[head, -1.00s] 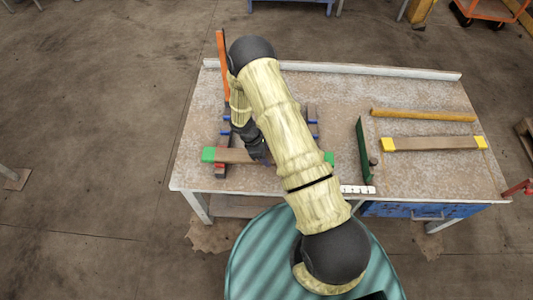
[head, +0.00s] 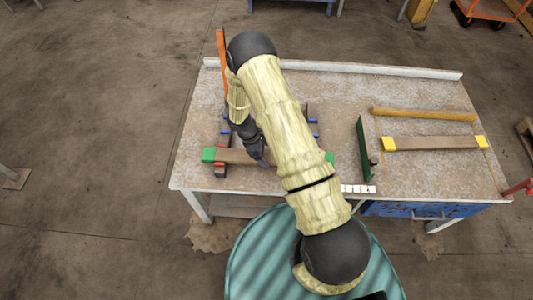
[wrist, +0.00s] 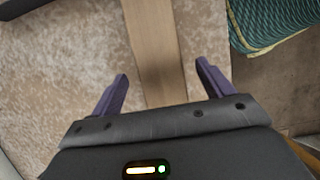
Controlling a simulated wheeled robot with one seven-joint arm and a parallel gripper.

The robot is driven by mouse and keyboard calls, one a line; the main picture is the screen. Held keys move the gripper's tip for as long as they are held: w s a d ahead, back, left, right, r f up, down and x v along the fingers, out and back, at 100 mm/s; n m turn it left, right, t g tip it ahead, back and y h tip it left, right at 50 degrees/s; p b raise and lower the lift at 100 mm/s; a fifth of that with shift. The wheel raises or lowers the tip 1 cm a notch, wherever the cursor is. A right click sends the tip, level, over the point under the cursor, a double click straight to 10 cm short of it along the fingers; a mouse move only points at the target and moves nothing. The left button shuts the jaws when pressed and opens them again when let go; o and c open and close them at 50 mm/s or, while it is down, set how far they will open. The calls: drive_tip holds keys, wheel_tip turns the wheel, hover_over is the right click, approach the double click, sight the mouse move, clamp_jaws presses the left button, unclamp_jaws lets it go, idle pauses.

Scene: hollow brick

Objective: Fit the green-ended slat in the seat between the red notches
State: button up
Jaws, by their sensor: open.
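The green-ended slat (head: 234,156) lies left to right across the front left of the table. Its left green end (head: 208,154) shows fully, and its right green end (head: 329,156) shows past my arm. A red notch piece (head: 220,170) shows by the slat near its left end. The other red notches are hidden, and I cannot tell whether the slat is fully down in the seat. My gripper (head: 263,156) is at the slat's middle. In the wrist view my gripper (wrist: 162,69) is open, its purple fingers on either side of the slat (wrist: 155,40), apart from it.
Blue notches (head: 313,121) show on the rails behind. A yellow-ended slat (head: 432,143) and a yellow-brown bar (head: 422,115) lie at the right. A dark green upright plate (head: 363,150) stands between. An orange upright piece (head: 221,60) stands at the back left.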

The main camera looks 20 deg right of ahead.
drive_tip(key=v, duration=1.6)
drive_tip(key=shift+b, duration=0.35)
drive_tip(key=shift+d, duration=0.1)
drive_tip(key=s+d+r+m+t+y+p, duration=0.2)
drive_tip(key=s+d+r+m, duration=0.1)
drive_tip(key=s+r+m, duration=0.4)
drive_tip(key=s+d+r+m+t+y+p, duration=0.2)
drive_tip(key=s+r+m, duration=0.5)
drive_tip(key=r, duration=0.7)
drive_tip(key=s+d+p, duration=0.1)
drive_tip(key=s+d, duration=0.1)
drive_tip(key=shift+s+r, duration=0.35)
drive_tip(key=shift+c, duration=0.4)
